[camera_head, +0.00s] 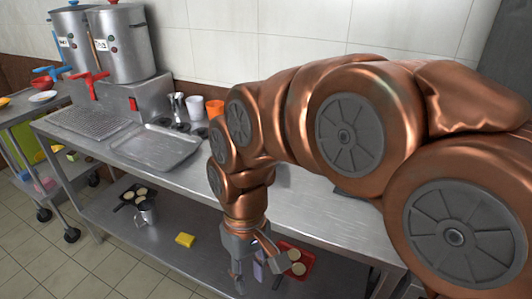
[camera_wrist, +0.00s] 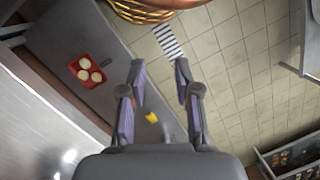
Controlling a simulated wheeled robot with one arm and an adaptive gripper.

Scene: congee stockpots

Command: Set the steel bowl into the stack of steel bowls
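I cannot clearly make out the steel bowl or the stack of steel bowls in either view; my arm covers much of the counter's right part in the head view. My gripper (camera_head: 256,268) hangs down at the counter's front edge, in front of the lower shelf. In the wrist view my gripper (camera_wrist: 158,68) has its two purple-padded fingers well apart with nothing between them. It is open and empty.
The steel counter (camera_head: 180,173) carries a shallow tray (camera_head: 155,146), a metal cup (camera_head: 178,106), an orange cup (camera_head: 214,108) and stockpots (camera_head: 122,45). The lower shelf holds a steel jug (camera_head: 146,212), yellow sponge (camera_head: 185,240) and red tray (camera_wrist: 82,82).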

